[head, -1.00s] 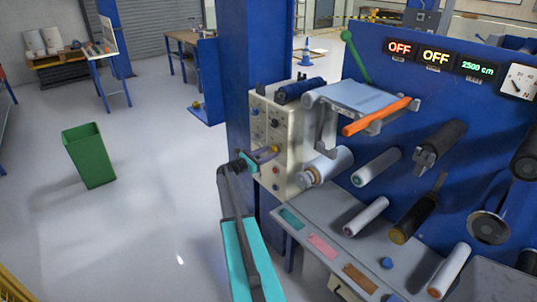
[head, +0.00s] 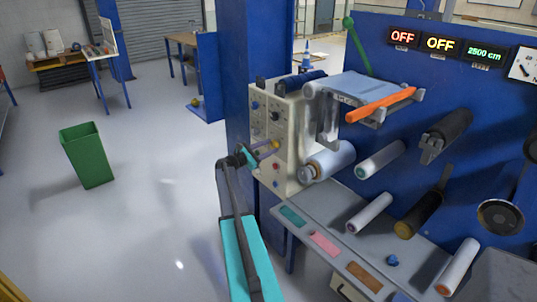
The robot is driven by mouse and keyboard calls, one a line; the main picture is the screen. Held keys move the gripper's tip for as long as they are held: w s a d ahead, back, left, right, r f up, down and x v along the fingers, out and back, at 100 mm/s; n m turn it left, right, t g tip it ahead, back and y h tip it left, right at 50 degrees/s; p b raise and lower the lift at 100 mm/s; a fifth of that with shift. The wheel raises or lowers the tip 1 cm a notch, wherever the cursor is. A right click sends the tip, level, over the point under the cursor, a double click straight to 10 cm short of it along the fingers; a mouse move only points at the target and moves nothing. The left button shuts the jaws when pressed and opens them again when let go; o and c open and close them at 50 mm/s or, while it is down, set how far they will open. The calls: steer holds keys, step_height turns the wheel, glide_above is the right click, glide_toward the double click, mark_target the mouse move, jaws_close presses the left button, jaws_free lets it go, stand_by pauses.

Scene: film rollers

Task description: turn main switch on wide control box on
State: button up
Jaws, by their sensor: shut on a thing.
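The wide control box (head: 282,122) is the beige box on the blue column, left of the big blue panel. Its left face carries several small knobs and buttons, among them a red one (head: 276,167). My gripper (head: 268,147) reaches from the lower left to the middle of this face. It is shut on a small part at the face, which I take to be the main switch; the fingers hide it, so its position cannot be told. Two displays on the panel, a red one (head: 402,37) and a yellow one (head: 440,44), read OFF.
Film rollers, including an orange one (head: 382,104) and a white one (head: 330,160), stick out right of the box. A grey shelf (head: 325,215) with coloured labels runs below. A green bin (head: 86,155) stands on open floor at the left.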

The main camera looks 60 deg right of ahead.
steer(key=shift+f+m+b, duration=0.15)
steer(key=shift+m+b, duration=1.3)
steer(key=shift+b, duration=1.1)
steer(key=shift+f+m+b, duration=0.1)
steer(key=shift+m+b, duration=1.35)
steer(key=shift+b, duration=1.05)
steer(key=m+b, duration=0.3)
steer(key=b, duration=0.2)
steer(key=shift+r+m+b, duration=0.15)
steer(key=shift+m+b, duration=0.65)
steer(key=shift+b, duration=0.05)
steer(key=shift+r, duration=0.1)
steer(key=o, duration=1)
steer(key=shift+o, duration=0.2)
steer(key=v, duration=1.3)
steer(key=shift+w+a+b, duration=0.2)
steer(key=shift+a+b, duration=0.15)
steer(key=shift+b, duration=0.1)
